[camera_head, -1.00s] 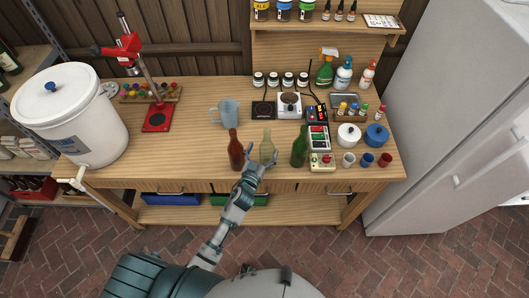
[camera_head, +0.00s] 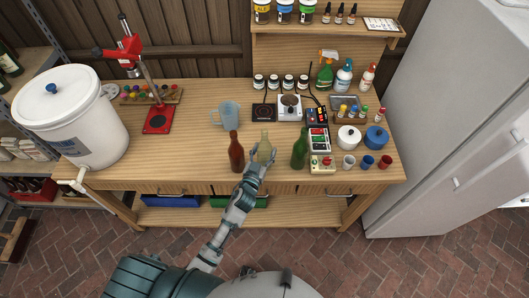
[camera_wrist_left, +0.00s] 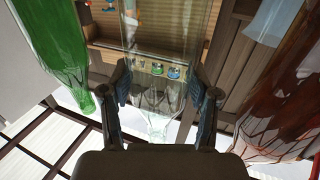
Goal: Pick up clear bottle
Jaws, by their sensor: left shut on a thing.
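The clear bottle (camera_head: 265,146) stands near the front edge of the wooden bench in the head view, between a brown bottle (camera_head: 236,152) and a green bottle (camera_head: 300,148). My left gripper (camera_head: 260,158) is shut on it, with fingers on both sides of its body. In the left wrist view the clear bottle (camera_wrist_left: 160,95) lies between the two fingers of my left gripper (camera_wrist_left: 163,90). The green bottle (camera_wrist_left: 52,50) shows at left there and the brown bottle (camera_wrist_left: 285,110) at right. My right gripper is not in view.
A white bucket (camera_head: 68,120) stands at the left.

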